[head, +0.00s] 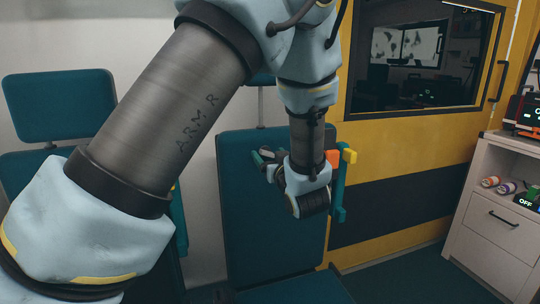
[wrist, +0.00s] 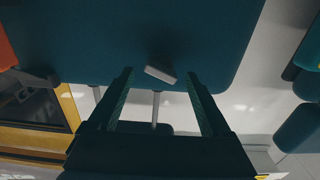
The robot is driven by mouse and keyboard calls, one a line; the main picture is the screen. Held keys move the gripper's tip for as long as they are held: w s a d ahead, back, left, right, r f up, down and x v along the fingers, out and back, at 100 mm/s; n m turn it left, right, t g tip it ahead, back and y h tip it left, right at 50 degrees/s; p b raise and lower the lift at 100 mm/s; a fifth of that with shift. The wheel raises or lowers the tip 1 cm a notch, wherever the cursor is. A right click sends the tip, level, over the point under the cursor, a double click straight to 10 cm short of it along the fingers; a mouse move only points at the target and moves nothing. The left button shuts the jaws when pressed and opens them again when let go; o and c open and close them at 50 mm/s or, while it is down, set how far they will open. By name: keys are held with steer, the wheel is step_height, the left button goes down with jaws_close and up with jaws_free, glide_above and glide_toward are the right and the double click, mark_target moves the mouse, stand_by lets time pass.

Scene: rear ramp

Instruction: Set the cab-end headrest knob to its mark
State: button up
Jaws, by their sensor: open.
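In the wrist view a pale grey bar-shaped knob (wrist: 160,74) sits on the dark teal seat back (wrist: 80,40), tilted in the picture. My gripper (wrist: 160,73) is open, with one finger on each side of the knob in the picture. I cannot tell whether the fingers touch it. In the head view my gripper (head: 264,157) is in front of the upper part of the middle seat's back (head: 265,220); the knob is hidden there by my arm. That seat's headrest (head: 262,78) is mostly hidden behind my arm. I make out no mark.
Another teal seat with a headrest (head: 60,105) stands at the left. A yellow partition with a window (head: 415,60) is behind. A white cabinet (head: 495,210) stands at the right.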

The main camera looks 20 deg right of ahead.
jaws_close()
stand_by(0.6)
steer(key=shift+r+m+p, duration=0.1)
steer(key=shift+m+p, duration=0.2)
steer(key=shift+p, duration=0.05)
steer(key=m+p, duration=0.2)
steer(key=shift+d+r+m, duration=0.1)
steer(key=shift+m, duration=0.2)
steer(key=m+p, duration=0.5)
steer(key=shift+d+m, duration=0.1)
steer(key=shift+m, duration=0.2)
steer(key=m+p, duration=0.3)
steer(key=m, duration=0.1)
steer(key=m+p, duration=0.1)
steer(key=m, duration=0.1)
steer(key=m+p, duration=0.2)
steer(key=m, duration=0.1)
steer(key=shift+f, duration=0.35)
